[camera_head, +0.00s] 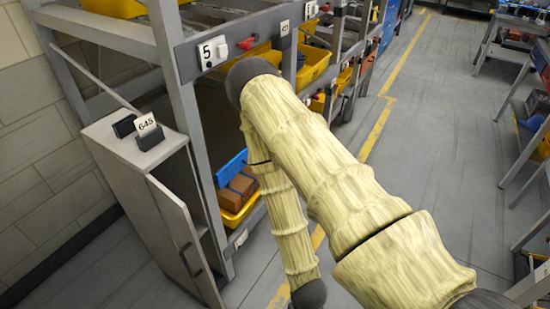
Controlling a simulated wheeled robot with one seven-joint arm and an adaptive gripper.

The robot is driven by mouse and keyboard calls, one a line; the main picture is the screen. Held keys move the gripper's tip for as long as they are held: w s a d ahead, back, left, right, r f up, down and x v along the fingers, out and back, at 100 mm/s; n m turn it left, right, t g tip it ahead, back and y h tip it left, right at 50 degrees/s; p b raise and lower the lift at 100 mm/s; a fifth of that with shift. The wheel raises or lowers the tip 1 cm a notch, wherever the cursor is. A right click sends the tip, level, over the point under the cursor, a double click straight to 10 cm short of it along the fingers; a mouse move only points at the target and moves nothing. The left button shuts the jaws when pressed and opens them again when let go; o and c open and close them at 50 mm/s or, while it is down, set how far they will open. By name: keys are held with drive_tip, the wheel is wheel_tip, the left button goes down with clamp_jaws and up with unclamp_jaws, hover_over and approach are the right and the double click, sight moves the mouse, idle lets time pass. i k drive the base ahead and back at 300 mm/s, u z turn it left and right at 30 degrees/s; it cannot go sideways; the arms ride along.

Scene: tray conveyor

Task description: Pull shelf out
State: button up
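A grey metal shelf rack (175,60) stands at the left, with a white plate marked 5 (213,52) on its upper beam. A low shelf of the rack holds a yellow bin (240,213) with brown boxes (237,192) and a blue piece (230,168) in it. Which shelf the task means I cannot tell. My arm in its pale yellow sleeve reaches from the lower right to the rack and bends back down. It hides part of the rack. My gripper is not visible in this view.
A grey cabinet (125,160) with a label reading 645 stands left of the rack, its door (185,240) ajar. More yellow bins (313,65) sit farther along the rack. A yellow floor line (380,122) borders the open aisle. Workbenches (515,30) stand at the right.

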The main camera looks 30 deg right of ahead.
sight(228, 152)
drive_tip(key=z, duration=0.95)
drive_tip(key=i, duration=0.5)
drive_tip(key=u, duration=0.15)
